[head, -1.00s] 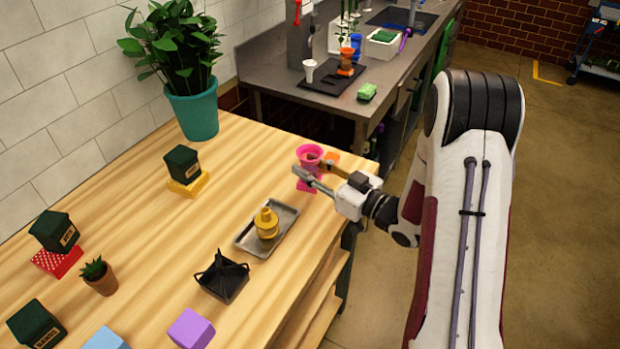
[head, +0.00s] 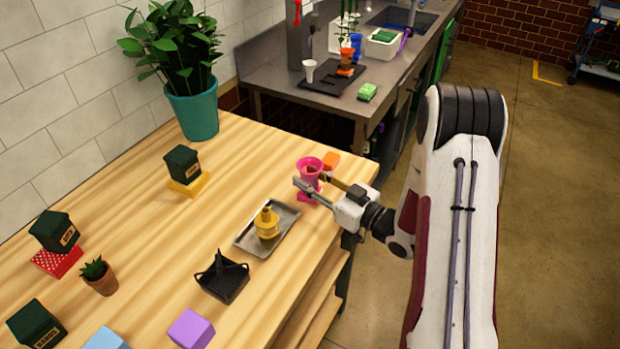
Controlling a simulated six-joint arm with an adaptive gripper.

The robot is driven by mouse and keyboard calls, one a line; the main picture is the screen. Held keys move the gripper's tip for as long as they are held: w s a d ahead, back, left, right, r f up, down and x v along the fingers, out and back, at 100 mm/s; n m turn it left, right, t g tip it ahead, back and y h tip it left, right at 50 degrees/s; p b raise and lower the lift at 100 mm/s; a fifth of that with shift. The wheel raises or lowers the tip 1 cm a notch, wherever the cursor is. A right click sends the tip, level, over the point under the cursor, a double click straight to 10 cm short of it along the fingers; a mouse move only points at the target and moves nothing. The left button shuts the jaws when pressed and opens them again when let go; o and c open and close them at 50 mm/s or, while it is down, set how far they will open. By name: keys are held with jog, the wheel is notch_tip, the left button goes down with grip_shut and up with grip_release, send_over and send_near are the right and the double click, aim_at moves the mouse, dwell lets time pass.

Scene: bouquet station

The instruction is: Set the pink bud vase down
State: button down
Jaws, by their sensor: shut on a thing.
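The pink bud vase (head: 310,164) is upright at the far right corner of the wooden table, with its flared rim on top. My gripper (head: 314,182) is shut on it below the rim, with one finger on each side. Pink also shows just below the fingers. I cannot tell whether that is the vase's foot or a separate pink piece, nor whether the vase touches the table (head: 236,160). The fingers hide part of the vase's body.
An orange block (head: 331,160) is right behind the vase. A metal tray (head: 285,221) with a yellow bottle (head: 266,224) lies in front, to the left. A black caddy (head: 222,278) and purple block (head: 191,328) are nearer. A potted plant (head: 195,110) stands at the back.

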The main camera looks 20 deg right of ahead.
aim_at(317, 183)
jog(key=shift+f, duration=0.15)
jog(key=c, duration=1.6)
grip_release()
jog(key=shift+o, duration=0.2)
jog(key=shift+v, duration=3.9)
jog(key=shift+o, duration=0.6)
